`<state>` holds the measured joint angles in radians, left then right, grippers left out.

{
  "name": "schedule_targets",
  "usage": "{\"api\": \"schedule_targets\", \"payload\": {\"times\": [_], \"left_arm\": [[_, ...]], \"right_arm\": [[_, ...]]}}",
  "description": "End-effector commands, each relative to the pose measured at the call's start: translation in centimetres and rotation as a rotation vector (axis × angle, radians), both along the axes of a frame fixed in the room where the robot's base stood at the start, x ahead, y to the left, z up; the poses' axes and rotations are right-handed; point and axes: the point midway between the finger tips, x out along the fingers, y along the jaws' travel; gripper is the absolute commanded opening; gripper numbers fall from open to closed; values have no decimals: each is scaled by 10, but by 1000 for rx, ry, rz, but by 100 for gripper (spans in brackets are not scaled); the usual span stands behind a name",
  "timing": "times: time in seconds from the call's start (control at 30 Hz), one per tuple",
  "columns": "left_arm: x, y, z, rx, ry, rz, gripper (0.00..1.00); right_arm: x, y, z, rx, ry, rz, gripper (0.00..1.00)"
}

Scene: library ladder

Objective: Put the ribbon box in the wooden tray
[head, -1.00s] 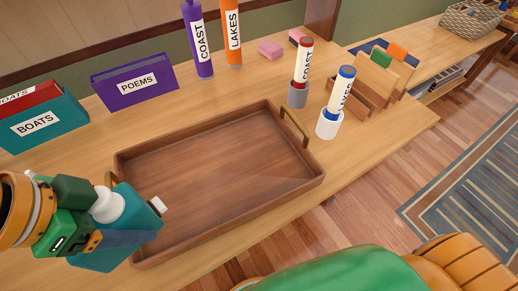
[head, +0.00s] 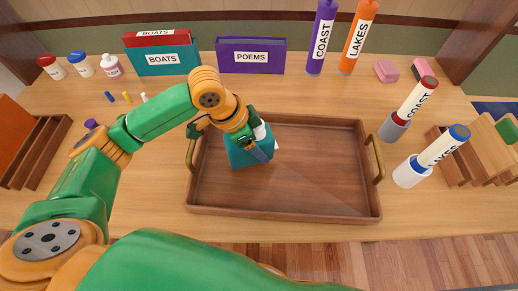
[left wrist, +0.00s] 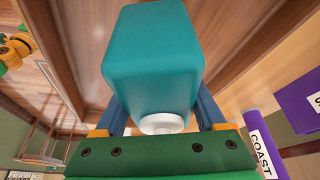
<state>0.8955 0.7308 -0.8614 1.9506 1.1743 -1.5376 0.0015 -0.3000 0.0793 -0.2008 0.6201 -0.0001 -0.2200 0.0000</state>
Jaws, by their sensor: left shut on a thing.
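The wooden tray (head: 310,180) is a wide brown tray with a brass handle at each end, lying near the table's front edge. The ribbon box (head: 250,158) is a teal block with a white round piece on it. My left gripper (head: 256,147) is shut on it, over the left part of the tray. I cannot tell whether the box touches the tray floor. In the left wrist view the box (left wrist: 153,55) sits between the blue fingers (left wrist: 158,112), its white piece near the palm. My right gripper is out of view.
Labelled rolls in cups (head: 411,174) stand close to the tray's right end. The tray's middle and right are clear.

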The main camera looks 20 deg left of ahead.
Motion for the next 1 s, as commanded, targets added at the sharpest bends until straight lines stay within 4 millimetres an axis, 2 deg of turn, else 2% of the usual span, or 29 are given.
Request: {"api": "schedule_targets", "payload": {"times": [0.07, 0.2, 0.57, 0.6, 0.67, 0.7, 0.9, 1.0], "left_arm": [[6, -3, -13, 0, 3, 0, 4], [6, -2, -36, 2, 1, 0, 4], [6, -2, -40, 1, -1, -1, 4], [6, -2, -41, 1, -1, -1, 80], [6, -2, -40, 1, -1, -1, 97], [6, -2, -40, 1, -1, -1, 100], [6, -2, -39, 0, -2, 0, 100], [5, 2, -27, 0, -4, 2, 100]], "right_arm": [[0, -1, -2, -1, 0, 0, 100], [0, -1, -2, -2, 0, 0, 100], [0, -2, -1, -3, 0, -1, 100], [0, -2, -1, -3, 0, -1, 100], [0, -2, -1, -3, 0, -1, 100], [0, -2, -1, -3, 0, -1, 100], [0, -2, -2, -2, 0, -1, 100], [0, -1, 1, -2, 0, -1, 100]]}}
